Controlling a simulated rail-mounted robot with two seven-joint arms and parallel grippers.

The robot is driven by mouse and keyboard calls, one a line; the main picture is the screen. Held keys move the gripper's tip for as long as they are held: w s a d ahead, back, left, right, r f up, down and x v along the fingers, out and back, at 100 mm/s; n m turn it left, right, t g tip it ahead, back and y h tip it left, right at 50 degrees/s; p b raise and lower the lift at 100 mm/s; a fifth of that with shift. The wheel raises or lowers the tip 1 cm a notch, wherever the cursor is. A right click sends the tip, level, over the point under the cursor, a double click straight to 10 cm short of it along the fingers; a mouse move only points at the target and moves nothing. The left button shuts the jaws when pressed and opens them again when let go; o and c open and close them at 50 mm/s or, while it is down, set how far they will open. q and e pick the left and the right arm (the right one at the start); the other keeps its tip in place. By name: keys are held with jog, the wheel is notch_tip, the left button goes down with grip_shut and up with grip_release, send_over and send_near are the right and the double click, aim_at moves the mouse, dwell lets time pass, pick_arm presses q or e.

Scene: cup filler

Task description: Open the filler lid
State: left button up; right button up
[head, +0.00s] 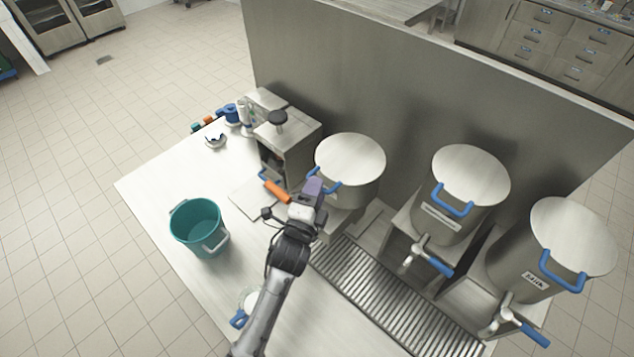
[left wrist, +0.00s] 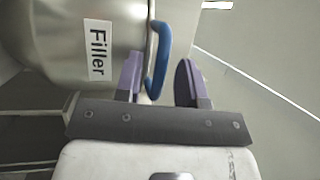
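The filler is the leftmost steel drum (head: 352,190), and its round lid (head: 350,152) lies flat on top. A blue handle (head: 333,187) sits at the lid's near edge, partly hidden by my left gripper (head: 316,186) in the head view. In the left wrist view the drum (left wrist: 45,35) bears a "Filler" label (left wrist: 97,50). There the blue handle (left wrist: 159,60) reaches between the two purple fingers of my left gripper (left wrist: 158,78). The fingers are apart, with a gap on the right side of the handle. My right gripper is not in view.
Two more drums with blue-handled lids, the middle one (head: 465,180) and the Milk one (head: 570,235), stand to the right. A drip grate (head: 385,290) lies in front. A teal bucket (head: 195,228) and an orange-handled tool (head: 277,191) are left. A wall panel (head: 400,70) stands behind.

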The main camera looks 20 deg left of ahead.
pick_arm(q)
jog(key=shift+w+r, duration=0.1)
jog(key=shift+w, duration=0.45)
grip_shut()
